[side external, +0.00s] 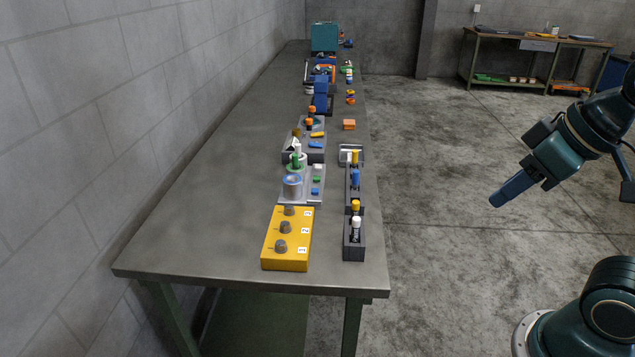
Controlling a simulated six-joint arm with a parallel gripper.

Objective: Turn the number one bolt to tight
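A yellow block (271,262) sits at the near end of the long grey bench. Three dark grey bolts stand in a row on it: a near one (280,247), a middle one (285,227) and a far one (289,210). A small white label lies to the right of each bolt; the marks are too small to read surely, so I cannot tell which is number one. My gripper (497,201) hangs over the floor, right of the bench and well apart from the block, pointing down and left. Its blue end shows as one piece, so its opening is unclear.
Dark racks with upright capped pieces (356,223) stand right of the block, near the bench (190,240) edge. A grey tray (315,196) with a spool lies behind it. More parts fill the bench's far half. The bench's left strip is clear; a wall bounds it.

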